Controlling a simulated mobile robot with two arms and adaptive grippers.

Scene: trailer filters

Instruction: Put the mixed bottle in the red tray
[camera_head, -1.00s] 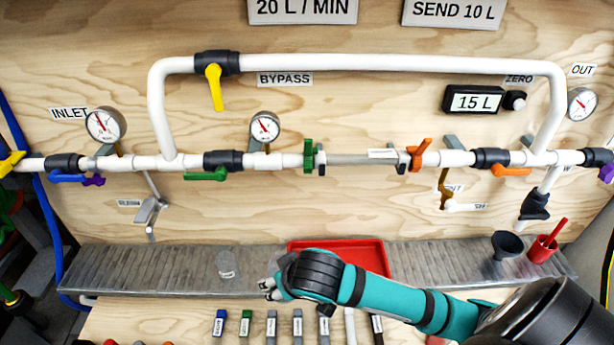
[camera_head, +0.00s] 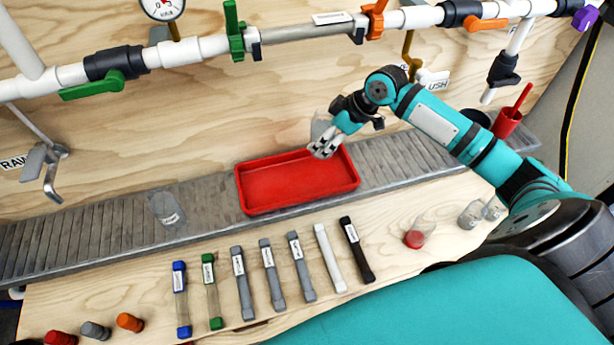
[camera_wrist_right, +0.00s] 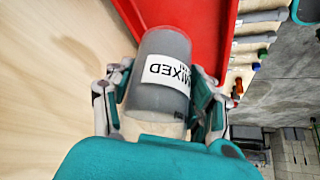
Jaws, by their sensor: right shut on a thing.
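The mixed bottle (camera_wrist_right: 160,80) is a clear grey cylinder with a white label reading MIXED, seen in the right wrist view. My right gripper (camera_wrist_right: 158,100) is shut on it, with fingers on both sides. In the head view the right gripper (camera_head: 322,148) is above the back right part of the red tray, and the bottle (camera_head: 318,127) shows partly behind it. The red tray (camera_head: 250,207) lies on the grey ribbed shelf and looks empty. It also shows beside the bottle in the wrist view (camera_wrist_right: 207,35). My left gripper is not in view.
A clear container (camera_head: 167,207) stands on the ribbed shelf (camera_head: 110,235) left of the tray. Several labelled tubes (camera_head: 270,272) lie in a row in front. A red cup (camera_head: 508,122) is at the right. Pipes and valves run along the wall behind.

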